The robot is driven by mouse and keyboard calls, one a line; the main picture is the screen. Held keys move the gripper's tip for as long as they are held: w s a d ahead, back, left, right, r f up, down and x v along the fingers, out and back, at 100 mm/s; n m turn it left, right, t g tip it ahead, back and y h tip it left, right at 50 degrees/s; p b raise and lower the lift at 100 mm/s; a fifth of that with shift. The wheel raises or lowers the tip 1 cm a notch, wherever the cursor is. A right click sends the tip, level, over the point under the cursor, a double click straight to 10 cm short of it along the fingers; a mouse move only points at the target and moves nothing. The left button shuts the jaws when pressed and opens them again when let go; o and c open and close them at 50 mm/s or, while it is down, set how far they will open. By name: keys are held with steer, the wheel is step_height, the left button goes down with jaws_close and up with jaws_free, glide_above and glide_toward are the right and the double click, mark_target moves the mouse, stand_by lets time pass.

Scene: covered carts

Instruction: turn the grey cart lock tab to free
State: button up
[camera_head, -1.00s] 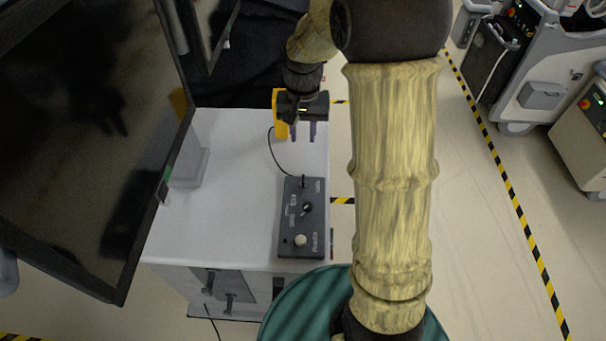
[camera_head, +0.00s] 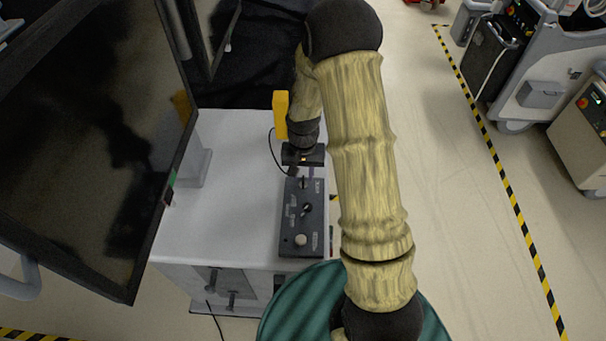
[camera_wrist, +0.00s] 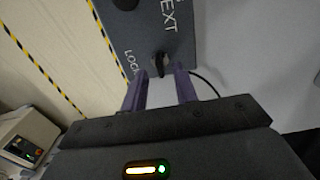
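The control box (camera_head: 290,240) is a dark panel lying on the white cart top. It also shows at the top of the wrist view (camera_wrist: 172,42). A small dark lock tab (camera_wrist: 159,64) stands near the box's end, beside the lettering "LOCK"; it shows in the head view (camera_head: 303,183) just in front of my gripper. My gripper (camera_wrist: 161,72) is open. Its two purple fingers reach toward the tab, with the tab between or just beyond their tips and a gap on each side. I cannot tell whether the fingers are down around it.
A black knob (camera_head: 307,207) and a pale round button (camera_head: 300,240) sit on the same box. A black cable (camera_head: 272,150) runs behind it. A large dark screen (camera_head: 85,150) stands close on the left. Open floor lies to the right.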

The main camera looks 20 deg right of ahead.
steer(key=shift+f, duration=1.2)
jaws_close()
